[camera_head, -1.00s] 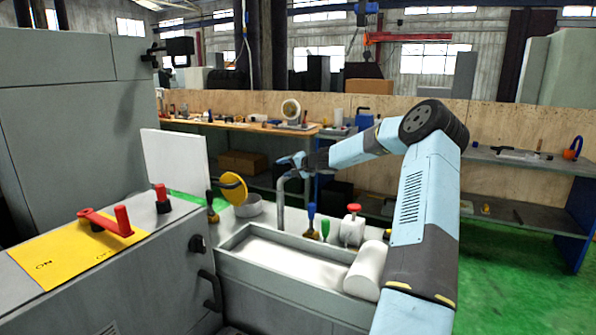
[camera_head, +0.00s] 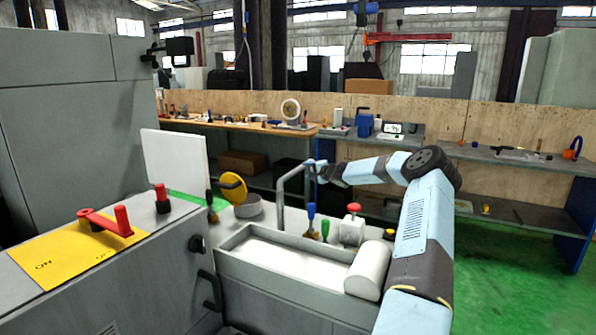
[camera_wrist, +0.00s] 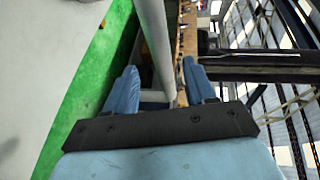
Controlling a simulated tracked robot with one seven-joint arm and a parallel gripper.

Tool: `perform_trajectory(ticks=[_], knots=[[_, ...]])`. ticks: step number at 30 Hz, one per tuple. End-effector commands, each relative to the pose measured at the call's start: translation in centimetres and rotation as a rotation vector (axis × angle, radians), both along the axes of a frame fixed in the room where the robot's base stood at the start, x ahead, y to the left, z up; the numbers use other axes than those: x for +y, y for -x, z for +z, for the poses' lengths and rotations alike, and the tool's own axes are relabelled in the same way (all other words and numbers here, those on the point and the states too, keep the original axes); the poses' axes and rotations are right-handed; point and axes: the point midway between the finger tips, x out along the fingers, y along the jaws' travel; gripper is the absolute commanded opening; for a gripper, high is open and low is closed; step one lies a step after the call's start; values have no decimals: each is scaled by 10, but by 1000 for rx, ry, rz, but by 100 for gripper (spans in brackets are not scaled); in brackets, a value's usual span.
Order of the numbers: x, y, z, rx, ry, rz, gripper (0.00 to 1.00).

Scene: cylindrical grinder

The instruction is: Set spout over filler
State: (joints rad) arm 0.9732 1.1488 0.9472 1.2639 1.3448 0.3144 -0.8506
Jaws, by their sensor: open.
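The spout (camera_head: 281,205) is a grey bent pipe rising from the machine top, its upper arm slanting up to the right. My gripper (camera_head: 312,170) is at the right end of that upper arm. In the wrist view, the blue fingers of my gripper (camera_wrist: 160,85) are spread apart, and a grey pipe (camera_wrist: 157,40) runs between them, apparently without either finger closed on it. A low round grey collar (camera_head: 248,207), which looks like the filler, sits left of the spout with a yellow disc (camera_head: 233,187) upright beside it. The spout's upper arm does not point over this collar.
A grey trough (camera_head: 285,258) with a white roll (camera_head: 367,270) lies in front of the spout. A blue-handled tool (camera_head: 311,220) and a red-capped white container (camera_head: 352,228) stand right of it. A white panel (camera_head: 175,165) stands at left.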

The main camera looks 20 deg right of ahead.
Motion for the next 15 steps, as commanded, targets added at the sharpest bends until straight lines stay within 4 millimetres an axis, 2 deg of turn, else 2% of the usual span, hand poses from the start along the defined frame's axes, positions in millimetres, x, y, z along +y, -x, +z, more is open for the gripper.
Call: perform_trajectory(ticks=[15], knots=[[19, -64, -13, 0, 0, 2, 55]])
